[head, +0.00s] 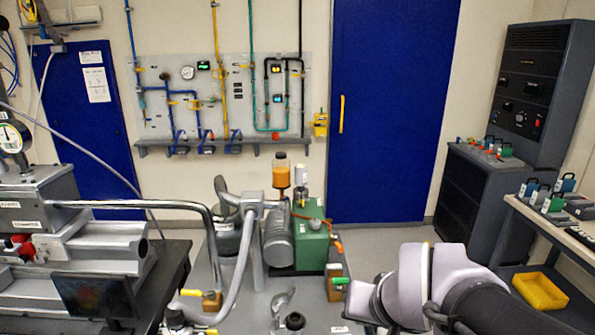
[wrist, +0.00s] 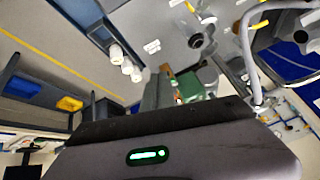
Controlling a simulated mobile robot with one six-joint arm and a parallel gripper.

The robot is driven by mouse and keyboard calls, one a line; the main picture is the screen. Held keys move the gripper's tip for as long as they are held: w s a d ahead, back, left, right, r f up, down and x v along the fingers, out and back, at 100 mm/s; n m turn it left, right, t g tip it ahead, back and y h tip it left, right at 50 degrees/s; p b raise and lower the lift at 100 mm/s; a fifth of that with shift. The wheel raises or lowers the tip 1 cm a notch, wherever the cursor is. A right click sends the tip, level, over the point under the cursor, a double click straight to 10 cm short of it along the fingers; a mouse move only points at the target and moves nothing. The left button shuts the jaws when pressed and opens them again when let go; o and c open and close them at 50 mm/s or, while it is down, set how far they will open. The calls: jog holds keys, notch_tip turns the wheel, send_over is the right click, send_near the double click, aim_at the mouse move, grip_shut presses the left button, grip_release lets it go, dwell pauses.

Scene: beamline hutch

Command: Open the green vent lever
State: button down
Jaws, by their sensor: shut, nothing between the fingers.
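The green vent lever (head: 340,281) is a short green handle in the lower middle of the head view. It lies roughly level, at the top of a small brass-coloured valve block (head: 334,292). My gripper (head: 360,300) is just right of the lever in the head view, shut and empty. I cannot tell whether it touches the lever. The wrist view is tilted, and my dark gripper body with a green light (wrist: 150,155) fills its lower part. The fingertips are not clear there, and I cannot make out the lever for sure.
A green pump (head: 312,240) with an orange-filled bottle (head: 281,175) stands behind the lever. A yellow lever (head: 190,292) sits on another brass block to the left, beside a thick grey hose (head: 243,265). A bench with a yellow bin (head: 540,291) is at right.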

jog(key=s+a+m+y, duration=0.1)
jog(key=s+a+m, duration=0.15)
jog(key=s, duration=1.15)
jog(key=w+d+r+n+g+p, duration=0.1)
jog(key=w+r+n+p, duration=0.3)
jog(key=w, duration=0.6)
jog(key=n+h, duration=0.1)
jog(key=h, duration=0.1)
send_over(341, 280)
jog(key=f, duration=0.8)
jog(key=w+f, duration=0.1)
jog(key=f, duration=0.4)
jog(key=f+b, duration=0.1)
jog(key=f, duration=0.1)
jog(key=shift+s+f+b, duration=0.1)
jog(key=shift+s+b, duration=0.2)
jog(key=shift+s, duration=0.1)
jog(key=shift+s+f, duration=0.1)
jog(key=shift+f, duration=0.2)
